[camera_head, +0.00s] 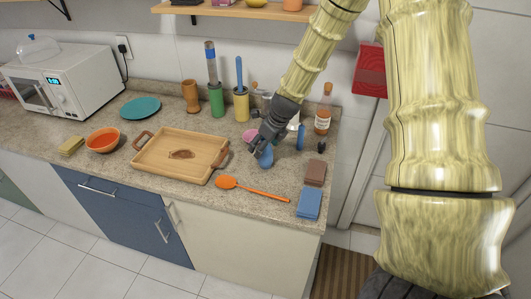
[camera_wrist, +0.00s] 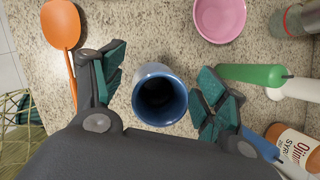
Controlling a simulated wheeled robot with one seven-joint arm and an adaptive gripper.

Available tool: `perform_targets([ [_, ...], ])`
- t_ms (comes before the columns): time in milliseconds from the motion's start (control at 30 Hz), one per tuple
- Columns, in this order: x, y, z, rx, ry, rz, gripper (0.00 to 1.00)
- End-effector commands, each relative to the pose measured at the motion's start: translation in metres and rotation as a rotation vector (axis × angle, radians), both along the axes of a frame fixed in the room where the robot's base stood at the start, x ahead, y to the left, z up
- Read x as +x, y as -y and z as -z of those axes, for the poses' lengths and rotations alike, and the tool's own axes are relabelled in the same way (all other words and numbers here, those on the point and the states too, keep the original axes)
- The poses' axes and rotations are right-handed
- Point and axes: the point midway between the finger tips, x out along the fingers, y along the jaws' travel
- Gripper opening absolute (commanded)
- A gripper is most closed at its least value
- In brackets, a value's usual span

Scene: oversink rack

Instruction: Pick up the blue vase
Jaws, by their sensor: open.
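The blue vase (camera_wrist: 144,98) stands on the speckled counter, seen from above into its dark round mouth in the wrist view. In the head view the blue vase (camera_head: 266,158) shows partly below my gripper (camera_head: 259,147), which hides some of it. In the wrist view my gripper (camera_wrist: 158,98) is open, with one green-padded finger on each side of the vase. A gap shows between the vase and the left finger. The right finger is closer to the vase; I cannot tell whether it touches.
An orange spoon (camera_head: 255,188) and wooden tray (camera_head: 152,152) lie to the left. A blue sponge (camera_head: 309,204) lies near the counter's right edge.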

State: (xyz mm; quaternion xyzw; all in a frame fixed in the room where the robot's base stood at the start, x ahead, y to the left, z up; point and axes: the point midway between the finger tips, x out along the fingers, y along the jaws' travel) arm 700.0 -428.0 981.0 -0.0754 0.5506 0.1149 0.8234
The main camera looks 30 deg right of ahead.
Motion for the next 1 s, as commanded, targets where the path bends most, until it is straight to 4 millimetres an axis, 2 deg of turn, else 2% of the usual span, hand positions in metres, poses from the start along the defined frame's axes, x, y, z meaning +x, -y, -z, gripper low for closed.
perform_targets([
  [233, 0.006, -0.001, 0.014, -0.001, 0.000, 0.001, 0.73],
  [533, 0.007, -0.002, 0.016, -0.001, 0.001, 0.000, 0.73],
  [567, 0.007, -0.002, 0.016, -0.001, 0.001, 0.000, 0.69],
  [833, 0.007, -0.001, 0.016, -0.001, 0.001, 0.000, 0.20],
  [1000, 0.007, -0.001, 0.016, -0.001, 0.001, 0.000, 0.18],
])
